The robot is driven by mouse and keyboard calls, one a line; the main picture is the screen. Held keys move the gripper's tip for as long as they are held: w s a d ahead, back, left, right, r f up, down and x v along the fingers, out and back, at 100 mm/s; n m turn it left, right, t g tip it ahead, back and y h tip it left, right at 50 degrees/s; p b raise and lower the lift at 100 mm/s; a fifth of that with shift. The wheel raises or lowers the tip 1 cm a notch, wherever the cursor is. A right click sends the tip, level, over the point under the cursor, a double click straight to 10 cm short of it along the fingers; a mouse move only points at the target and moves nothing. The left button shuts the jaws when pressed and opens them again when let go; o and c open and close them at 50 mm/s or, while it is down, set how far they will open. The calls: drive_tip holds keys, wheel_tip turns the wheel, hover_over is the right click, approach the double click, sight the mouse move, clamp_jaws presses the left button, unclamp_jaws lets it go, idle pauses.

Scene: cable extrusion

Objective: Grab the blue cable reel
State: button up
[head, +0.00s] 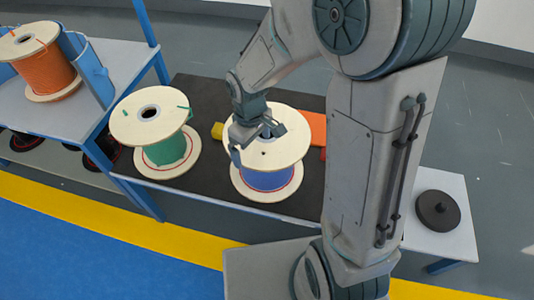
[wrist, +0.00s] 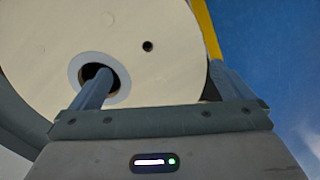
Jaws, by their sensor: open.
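The blue cable reel (head: 268,179) stands upright on the dark table top, with a pale upper flange and blue cable below it. My gripper (head: 250,143) is over the left part of that flange, pointing down, with its fingers spread. In the wrist view the pale flange (wrist: 150,20) of the reel fills much of the picture. One finger of my gripper (wrist: 160,78) is at the central hole and appears to reach into it. The other finger is by the outer rim. Whether either finger touches the reel cannot be told.
A green cable reel (head: 165,150) stands to the left on the same dark table top (head: 200,93). An orange block (head: 315,127) and a yellow piece (head: 217,130) lie behind the blue reel. An orange reel (head: 47,68) sits on a shelf at far left. A black disc (head: 437,210) lies at right.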

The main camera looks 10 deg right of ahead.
sight(251, 151)
drive_tip(key=f, duration=0.2)
drive_tip(key=f+b, duration=0.1)
drive_tip(key=f, duration=0.2)
drive_tip(key=shift+s+a+f, duration=0.1)
drive_tip(key=shift+a, duration=0.1)
drive_tip(key=shift+c, duration=0.3)
drive_tip(key=c, duration=1.7)
